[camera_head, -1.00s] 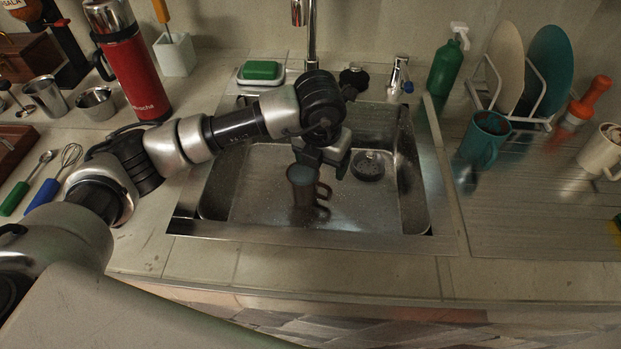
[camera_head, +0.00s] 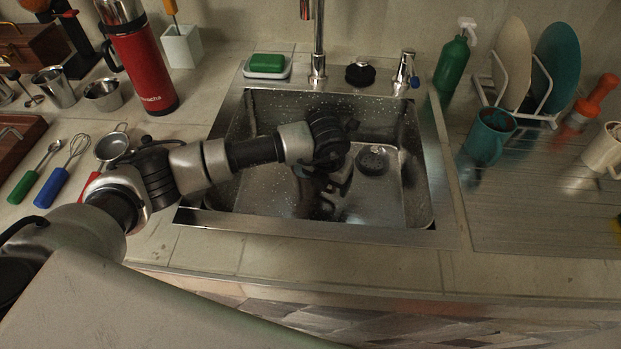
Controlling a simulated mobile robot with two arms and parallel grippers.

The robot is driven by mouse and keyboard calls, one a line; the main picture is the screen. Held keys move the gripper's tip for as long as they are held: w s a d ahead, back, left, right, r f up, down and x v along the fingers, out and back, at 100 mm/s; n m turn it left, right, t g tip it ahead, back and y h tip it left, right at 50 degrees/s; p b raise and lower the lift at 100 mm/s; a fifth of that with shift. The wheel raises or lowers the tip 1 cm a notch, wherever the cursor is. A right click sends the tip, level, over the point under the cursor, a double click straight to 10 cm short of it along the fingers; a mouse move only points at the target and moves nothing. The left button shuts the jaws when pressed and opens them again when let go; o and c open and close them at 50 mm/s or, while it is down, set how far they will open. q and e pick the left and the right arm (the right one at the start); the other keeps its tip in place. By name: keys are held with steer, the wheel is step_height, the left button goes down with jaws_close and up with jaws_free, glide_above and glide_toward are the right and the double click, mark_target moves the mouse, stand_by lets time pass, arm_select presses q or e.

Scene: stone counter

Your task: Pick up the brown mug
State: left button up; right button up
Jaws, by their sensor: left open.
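The brown mug (camera_head: 304,199) is in the sink basin in the head view, mostly hidden by my left gripper. Only a dim brown part shows, so I cannot make out its rim or handle. My left gripper (camera_head: 324,194) is open and points down into the sink, right at the mug. I cannot tell whether the fingers are around the mug or beside it, or touching it. My right gripper is not in view.
The steel sink (camera_head: 225,217) has walls on all sides, a drain (camera_head: 372,160) and a tap (camera_head: 318,60) behind. A teal mug (camera_head: 487,137) and dish rack (camera_head: 548,117) stand right. A red flask (camera_head: 143,70) and utensils (camera_head: 52,187) are left.

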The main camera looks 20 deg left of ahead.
arm_select(q)
steer(key=shift+c, duration=0.3)
steer(key=c, duration=1.2)
steer(key=shift+r, duration=0.3)
steer(key=shift+r, duration=1.75)
steer(key=shift+s+d+r+b, duration=0.15)
steer(key=shift+s+d+r, duration=0.95)
steer(key=shift+d, duration=0.5)
steer(key=shift+s+d+r+b, duration=0.2)
steer(key=shift+s+d+r, duration=0.65)
steer(key=shift+d+r, duration=0.6)
steer(key=shift+s+d+r+b, duration=0.15)
steer(key=shift+s+d+r, duration=0.8)
steer(key=shift+d, duration=0.85)
steer(key=shift+s+d, duration=0.1)
steer(key=shift+s, duration=0.05)
